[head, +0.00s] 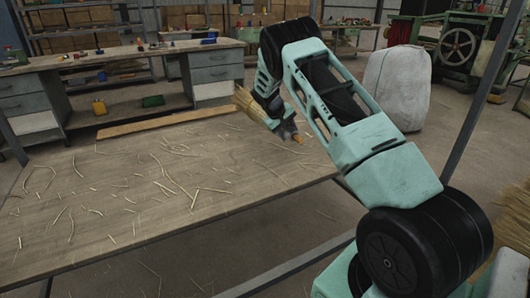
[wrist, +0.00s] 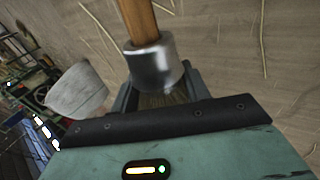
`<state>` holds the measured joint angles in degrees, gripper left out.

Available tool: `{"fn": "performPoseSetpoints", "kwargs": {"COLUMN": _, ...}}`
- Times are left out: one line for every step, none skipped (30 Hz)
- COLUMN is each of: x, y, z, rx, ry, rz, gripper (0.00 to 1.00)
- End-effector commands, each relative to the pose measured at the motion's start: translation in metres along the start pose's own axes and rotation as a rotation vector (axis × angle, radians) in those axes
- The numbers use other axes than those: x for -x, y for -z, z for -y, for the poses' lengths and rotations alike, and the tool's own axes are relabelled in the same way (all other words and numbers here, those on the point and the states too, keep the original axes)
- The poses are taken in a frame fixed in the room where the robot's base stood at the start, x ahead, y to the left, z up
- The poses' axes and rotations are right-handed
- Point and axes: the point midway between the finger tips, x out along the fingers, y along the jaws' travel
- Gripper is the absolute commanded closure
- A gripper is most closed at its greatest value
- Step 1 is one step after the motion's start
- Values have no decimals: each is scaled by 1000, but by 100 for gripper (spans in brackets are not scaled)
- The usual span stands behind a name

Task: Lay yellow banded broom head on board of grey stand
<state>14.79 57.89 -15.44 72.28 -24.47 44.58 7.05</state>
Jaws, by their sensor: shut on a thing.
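My gripper (head: 288,131) is over the right part of the wooden table and is shut on a broom head (head: 247,103). In the head view its straw bristles stick out to the left behind my wrist, and a short orange-brown stub shows at the right. In the wrist view, the broom head has a wooden handle piece (wrist: 139,20) and a shiny silver collar (wrist: 154,67). The gripper fingers (wrist: 158,92) stand on both sides just below the collar, with a little straw between them. No yellow band is visible. I cannot make out a grey stand with a board.
The wooden table (head: 120,195) carries many loose straws and a long plank (head: 165,122) along its back edge. A grey workbench (head: 105,90) with tools stands behind. A white sack (head: 393,85) and a green machine (head: 460,45) are at the back right. A dark post (head: 478,85) rises at right.

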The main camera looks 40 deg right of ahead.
Motion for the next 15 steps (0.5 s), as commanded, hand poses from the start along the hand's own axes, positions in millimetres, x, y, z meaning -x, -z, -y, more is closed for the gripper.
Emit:
{"fn": "performPoseSetpoints", "kwargs": {"x": -7, "y": 0, "z": 4, "rx": 0, "ry": 0, "rz": 1, "gripper": 100}}
{"fn": "performPoseSetpoints", "kwargs": {"x": -12, "y": -1, "z": 7, "rx": 1, "ry": 0, "rz": 1, "gripper": 100}}
{"fn": "performPoseSetpoints", "kwargs": {"x": -18, "y": -2, "z": 11, "rx": 2, "ry": 0, "rz": 2, "gripper": 100}}
{"fn": "performPoseSetpoints", "kwargs": {"x": -23, "y": -2, "z": 14, "rx": 2, "ry": 0, "rz": 2, "gripper": 100}}
{"fn": "performPoseSetpoints", "kwargs": {"x": -28, "y": -2, "z": 17, "rx": 2, "ry": 0, "rz": 1, "gripper": 100}}
{"fn": "performPoseSetpoints", "kwargs": {"x": -34, "y": -2, "z": 21, "rx": 1, "ry": 0, "rz": 1, "gripper": 100}}
{"fn": "performPoseSetpoints", "kwargs": {"x": -38, "y": -3, "z": 24, "rx": 1, "ry": 0, "rz": 2, "gripper": 100}}
{"fn": "performPoseSetpoints", "kwargs": {"x": -41, "y": -3, "z": 25, "rx": 1, "ry": 0, "rz": 1, "gripper": 100}}
{"fn": "performPoseSetpoints", "kwargs": {"x": -44, "y": -3, "z": 27, "rx": 0, "ry": 0, "rz": 0, "gripper": 100}}
{"fn": "performPoseSetpoints", "kwargs": {"x": -46, "y": -3, "z": 29, "rx": 1, "ry": 0, "rz": -1, "gripper": 100}}
{"fn": "performPoseSetpoints", "kwargs": {"x": -48, "y": -3, "z": 30, "rx": 0, "ry": 0, "rz": -1, "gripper": 100}}
{"fn": "performPoseSetpoints", "kwargs": {"x": -51, "y": -3, "z": 32, "rx": 0, "ry": 0, "rz": -1, "gripper": 100}}
{"fn": "performPoseSetpoints", "kwargs": {"x": -54, "y": -3, "z": 33, "rx": 0, "ry": 0, "rz": 0, "gripper": 100}}
{"fn": "performPoseSetpoints", "kwargs": {"x": -57, "y": -4, "z": 35, "rx": 0, "ry": 0, "rz": 0, "gripper": 100}}
{"fn": "performPoseSetpoints", "kwargs": {"x": -62, "y": -4, "z": 38, "rx": 0, "ry": 0, "rz": 0, "gripper": 100}}
